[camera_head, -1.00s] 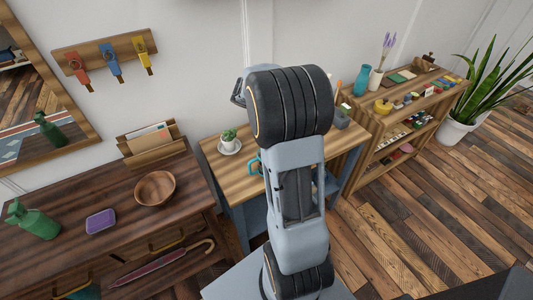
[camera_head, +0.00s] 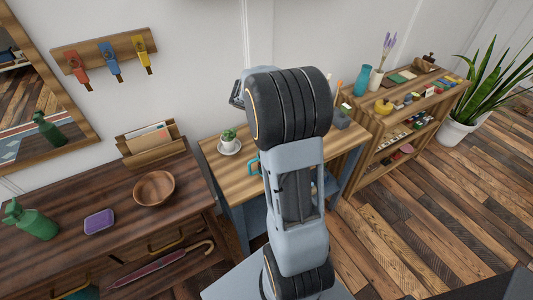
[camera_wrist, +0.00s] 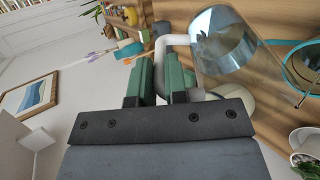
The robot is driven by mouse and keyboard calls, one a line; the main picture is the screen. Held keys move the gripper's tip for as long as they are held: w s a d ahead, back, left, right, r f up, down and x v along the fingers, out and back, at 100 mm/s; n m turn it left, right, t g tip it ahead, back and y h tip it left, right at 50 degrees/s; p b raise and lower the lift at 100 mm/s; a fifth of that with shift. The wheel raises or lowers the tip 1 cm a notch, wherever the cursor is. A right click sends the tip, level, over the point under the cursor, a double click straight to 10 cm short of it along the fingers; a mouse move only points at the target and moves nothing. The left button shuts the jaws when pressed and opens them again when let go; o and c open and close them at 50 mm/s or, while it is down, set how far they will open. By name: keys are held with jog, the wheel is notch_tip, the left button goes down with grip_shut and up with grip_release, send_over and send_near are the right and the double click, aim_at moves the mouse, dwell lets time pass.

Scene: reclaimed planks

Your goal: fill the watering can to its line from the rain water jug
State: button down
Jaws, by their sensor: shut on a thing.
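In the wrist view my gripper (camera_wrist: 163,75) has its green fingers shut on the white handle of a clear jug (camera_wrist: 222,42). The jug lies at an angle across this sideways view; its water level cannot be made out. A teal-rimmed vessel (camera_wrist: 290,68), which looks like the watering can, is apart from the jug at the right edge and partly cut off. Its fill line cannot be made out. In the head view a teal handle (camera_head: 254,167) shows on the small wooden table, beside my arm. My arm hides the gripper, the jug and most of the vessel there.
A dark sideboard (camera_head: 120,245) with a wooden bowl (camera_head: 154,188) is at left. A shelf (camera_head: 395,125) with small items stands at right. Open floor lies front right.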

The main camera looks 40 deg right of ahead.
jog(key=shift+w+a+f+g+h+b, duration=0.25)
jog(key=shift+a+f+h+b, duration=0.3)
jog(key=shift+b, duration=1.05)
dwell(2.7)
jog(key=shift+f+h+b, duration=0.2)
jog(key=shift+h+b, duration=0.15)
dwell(1.2)
